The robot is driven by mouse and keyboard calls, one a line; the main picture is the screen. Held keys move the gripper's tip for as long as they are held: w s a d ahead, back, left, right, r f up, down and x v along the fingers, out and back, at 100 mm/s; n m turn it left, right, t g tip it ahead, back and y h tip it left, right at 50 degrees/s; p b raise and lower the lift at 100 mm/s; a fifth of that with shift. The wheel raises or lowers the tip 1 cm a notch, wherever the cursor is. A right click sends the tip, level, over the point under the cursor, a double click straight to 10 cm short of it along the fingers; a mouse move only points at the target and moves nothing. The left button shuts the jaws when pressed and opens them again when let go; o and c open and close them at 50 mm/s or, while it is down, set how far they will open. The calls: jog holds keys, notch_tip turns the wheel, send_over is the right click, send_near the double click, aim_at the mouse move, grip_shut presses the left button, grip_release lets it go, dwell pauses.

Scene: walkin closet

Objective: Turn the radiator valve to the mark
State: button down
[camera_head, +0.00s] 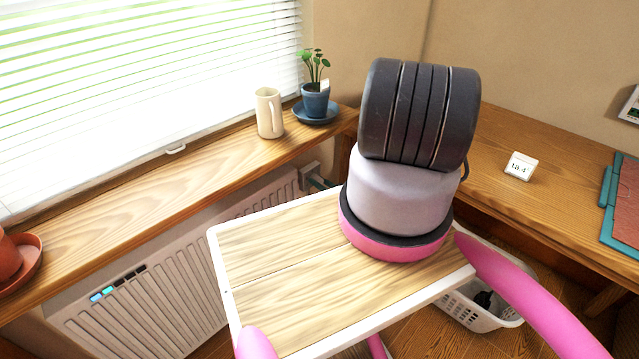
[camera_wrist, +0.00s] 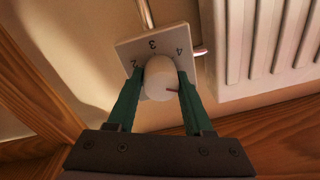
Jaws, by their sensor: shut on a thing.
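The radiator valve's pale round knob (camera_wrist: 158,80) sits in front of a square white dial plate (camera_wrist: 128,48) in the wrist view. The figures 2, 3 and 4 show on the plate. My gripper (camera_wrist: 160,76) is shut on the knob, one green finger on each side. In the head view, my arm hides the gripper and knob; a grey fitting (camera_head: 311,176) shows at the radiator's end.
The white radiator (camera_head: 150,285) stands under the wooden sill (camera_head: 130,222). On the sill are a cream mug (camera_head: 269,113), a potted plant (camera_head: 315,98) and a terracotta pot (camera_head: 8,258). A desk (camera_head: 515,195) stands right, with a white basket (camera_head: 480,310) below.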

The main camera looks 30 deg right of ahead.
jog(key=shift+s+f, duration=0.1)
dwell(0.4)
jog(key=shift+c, duration=1.5)
grip_release()
jog(key=v, duration=1)
jog(key=shift+s+d, duration=0.2)
jog(key=shift+s, duration=0.15)
